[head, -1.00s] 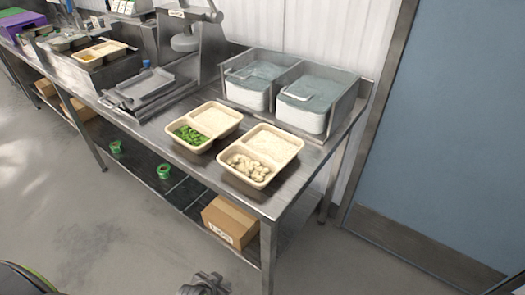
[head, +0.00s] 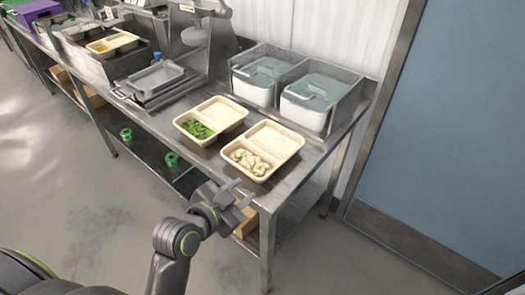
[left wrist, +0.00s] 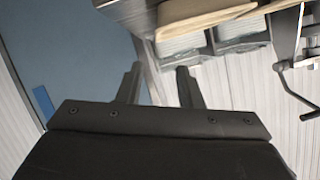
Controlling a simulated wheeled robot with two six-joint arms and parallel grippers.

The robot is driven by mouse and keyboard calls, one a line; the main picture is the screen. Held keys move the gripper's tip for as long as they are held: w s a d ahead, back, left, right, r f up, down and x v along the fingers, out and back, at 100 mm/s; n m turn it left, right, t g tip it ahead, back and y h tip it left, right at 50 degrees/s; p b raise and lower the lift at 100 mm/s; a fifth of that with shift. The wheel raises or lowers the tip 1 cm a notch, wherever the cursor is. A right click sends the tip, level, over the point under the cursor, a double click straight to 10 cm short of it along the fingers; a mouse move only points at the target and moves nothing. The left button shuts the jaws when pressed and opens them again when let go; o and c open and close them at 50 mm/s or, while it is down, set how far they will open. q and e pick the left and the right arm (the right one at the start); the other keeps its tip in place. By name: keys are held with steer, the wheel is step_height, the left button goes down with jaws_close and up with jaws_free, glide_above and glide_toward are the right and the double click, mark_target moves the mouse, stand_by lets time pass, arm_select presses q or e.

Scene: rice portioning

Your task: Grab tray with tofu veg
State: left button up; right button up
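A beige two-compartment tray (head: 241,172) with pale chunks, which look like tofu or vegetable, in front and rice behind sits near the right front edge of the steel table. Close to its left stands a similar tray (head: 189,137) with green vegetables and rice. My left gripper (head: 240,193) is open and empty, in front of and below the tray with the pale chunks, apart from it. Its two fingers (left wrist: 158,85) are spread in the left wrist view, with a beige tray (left wrist: 205,14) at the top, seen from below. My right gripper is not in view.
Two lidded white bins (head: 305,112) stand in a steel holder at the back. A scale-like device (head: 158,80) stands left of the trays, and another tray (head: 112,42) lies farther left. A box on the lower shelf is partly hidden by my arm. A blue door (head: 440,130) is at the right.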

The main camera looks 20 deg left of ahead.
arm_select(q)
steer(key=p, duration=0.2)
glide_toward(275, 168)
steer(key=x, duration=0.2)
steer(key=shift+w+a+f, duration=0.15)
steer(key=shift+w+f, duration=0.05)
steer(key=shift+w, duration=0.05)
steer(key=shift+w+f, duration=0.2)
steer(key=shift+w, duration=0.15)
steer(key=shift+w+d, duration=0.3)
steer(key=shift+w, duration=0.15)
steer(key=p+x, duration=0.1)
steer(key=x, duration=0.3)
steer(key=shift+d+f, duration=0.1)
jaws_close()
